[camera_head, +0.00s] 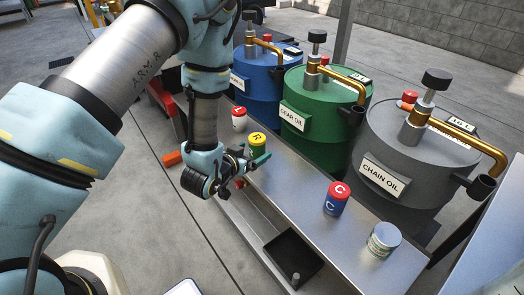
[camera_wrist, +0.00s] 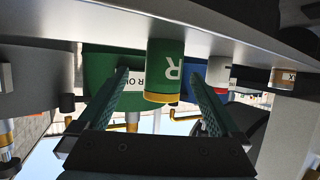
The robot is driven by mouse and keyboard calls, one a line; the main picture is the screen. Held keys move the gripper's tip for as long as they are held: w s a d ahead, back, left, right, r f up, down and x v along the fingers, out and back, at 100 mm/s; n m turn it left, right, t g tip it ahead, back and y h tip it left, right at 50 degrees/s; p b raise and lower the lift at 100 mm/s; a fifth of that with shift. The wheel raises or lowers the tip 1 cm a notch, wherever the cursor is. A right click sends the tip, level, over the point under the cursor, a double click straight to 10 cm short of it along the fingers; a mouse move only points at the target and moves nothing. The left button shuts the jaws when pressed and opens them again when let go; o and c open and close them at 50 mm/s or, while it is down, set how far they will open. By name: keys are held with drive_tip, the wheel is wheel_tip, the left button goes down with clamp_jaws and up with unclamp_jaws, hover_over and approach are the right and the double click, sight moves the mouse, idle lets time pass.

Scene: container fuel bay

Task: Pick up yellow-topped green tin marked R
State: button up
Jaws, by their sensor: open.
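The green tin (camera_head: 257,145) with a yellow top marked R stands upright on the metal bench, its lower part partly hidden by my gripper. In the wrist view, which is upside down, the green tin (camera_wrist: 165,65) shows a white R on its side and its yellow lid pointing down in the picture. My gripper (camera_head: 250,161) is at the tin's near side, low by the bench edge. In the wrist view my gripper (camera_wrist: 160,84) is open, one finger to each side of the tin, with gaps on both sides. I cannot tell how far the fingertips reach along it.
On the metal bench (camera_head: 300,190) stand a red-topped white tin (camera_head: 239,119), a red-topped blue tin (camera_head: 336,198) marked C and a silver-lidded tin (camera_head: 384,240). Behind are blue (camera_head: 258,80), green (camera_head: 310,125) and grey (camera_head: 400,150) drums with pumps. A black tray (camera_head: 275,252) sits lower.

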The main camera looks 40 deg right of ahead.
drive_tip(key=shift+w+x, duration=0.15)
drive_tip(key=shift+x, duration=1.6)
drive_tip(key=shift+w+x, duration=0.15)
drive_tip(key=shift+x, duration=1.55)
drive_tip(key=shift+r, duration=0.2)
drive_tip(key=shift+c, duration=0.3)
clamp_jaws()
